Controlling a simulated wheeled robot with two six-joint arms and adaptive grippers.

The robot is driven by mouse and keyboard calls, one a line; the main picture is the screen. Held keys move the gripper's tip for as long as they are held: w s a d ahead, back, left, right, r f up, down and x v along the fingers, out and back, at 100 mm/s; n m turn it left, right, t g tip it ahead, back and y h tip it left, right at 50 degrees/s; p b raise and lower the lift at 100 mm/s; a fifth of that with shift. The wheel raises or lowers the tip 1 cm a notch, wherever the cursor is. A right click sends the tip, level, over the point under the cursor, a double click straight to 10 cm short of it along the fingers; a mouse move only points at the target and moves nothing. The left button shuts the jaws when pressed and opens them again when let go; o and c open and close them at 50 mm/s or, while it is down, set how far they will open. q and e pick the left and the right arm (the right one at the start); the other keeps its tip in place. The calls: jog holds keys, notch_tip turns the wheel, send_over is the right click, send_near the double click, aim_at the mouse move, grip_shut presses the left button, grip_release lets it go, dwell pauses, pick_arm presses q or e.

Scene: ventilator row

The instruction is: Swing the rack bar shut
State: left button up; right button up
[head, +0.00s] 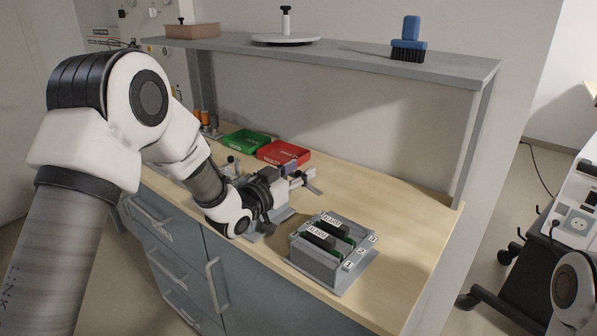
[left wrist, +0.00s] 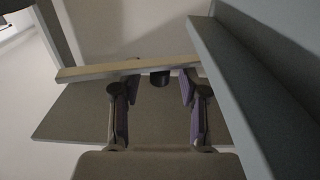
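My left gripper (head: 299,172) is low over the bench, left of and behind the grey rack (head: 318,266), and points right. The rack holds dark modules with white ALARM labels. In the left wrist view the gripper's purple-padded fingers (left wrist: 158,104) are apart. A pale bar (left wrist: 90,72) crosses beyond the fingertips, and a small black knob (left wrist: 160,78) shows between them with room on both sides. I cannot tell for sure whether this is the rack bar, or whether a finger touches it. In the head view my arm and gripper hide much of that spot. My right gripper is not seen.
A green tray (head: 246,141) and a red tray (head: 284,152) lie behind the gripper. The raised shelf (head: 345,66) carries a red box, a white disc and a blue brush (head: 409,44). The bench's right end (head: 405,235) is clear. Wheeled equipment (head: 575,205) stands right.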

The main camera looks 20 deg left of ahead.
pick_arm(q)
jog(key=v, duration=1.2)
